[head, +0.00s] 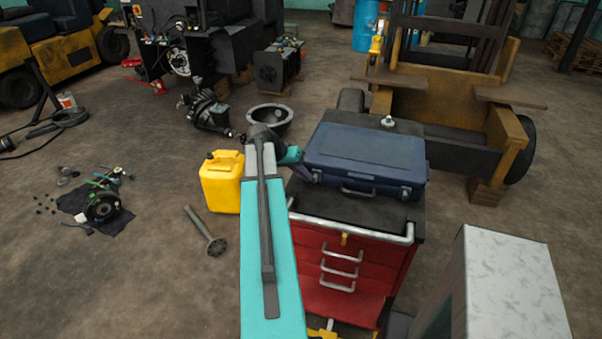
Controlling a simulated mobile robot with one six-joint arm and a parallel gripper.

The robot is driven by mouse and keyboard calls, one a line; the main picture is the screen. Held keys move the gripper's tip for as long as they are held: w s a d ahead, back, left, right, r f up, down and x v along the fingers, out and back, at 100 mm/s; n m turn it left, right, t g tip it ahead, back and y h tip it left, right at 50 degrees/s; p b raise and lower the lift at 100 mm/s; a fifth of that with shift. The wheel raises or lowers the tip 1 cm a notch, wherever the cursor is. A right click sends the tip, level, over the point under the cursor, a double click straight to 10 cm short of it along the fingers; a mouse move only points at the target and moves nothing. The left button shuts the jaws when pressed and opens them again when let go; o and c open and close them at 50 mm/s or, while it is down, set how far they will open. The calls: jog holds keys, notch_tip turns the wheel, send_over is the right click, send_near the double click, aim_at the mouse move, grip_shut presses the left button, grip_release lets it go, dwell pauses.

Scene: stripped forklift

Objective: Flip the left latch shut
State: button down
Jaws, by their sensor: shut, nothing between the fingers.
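A dark blue case (366,150) lies with its lid down on top of a red tool cart. Its front faces me, with a carrying handle (358,192) in the middle. The left latch (316,175) is a small grey piece at the left end of the front. The right latch (405,192) is at the right end. Both are too small to tell whether they are flipped shut. My gripper (306,174) is shut and empty at the case's front left corner, close beside the left latch. I cannot tell whether it touches the latch.
The red cart (352,260) has a silver rail (350,226) along its front top edge. A yellow canister (221,182) and a dark bowl (270,119) stand on the floor to the left. A stripped yellow forklift (440,95) stands behind the case.

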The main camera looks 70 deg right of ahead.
jog(key=shift+s+d+b, duration=0.1)
jog(key=shift+s+b, duration=0.45)
jog(key=shift+s, duration=0.85)
jog(key=shift+w, duration=0.3)
jog(key=w, duration=0.4)
jog(key=shift+a+r+b, duration=0.2)
jog(key=shift+b, duration=0.2)
jog(key=b+v, duration=0.2)
jog(key=v, duration=0.7)
jog(key=shift+r, duration=0.25)
jog(key=shift+a, duration=0.1)
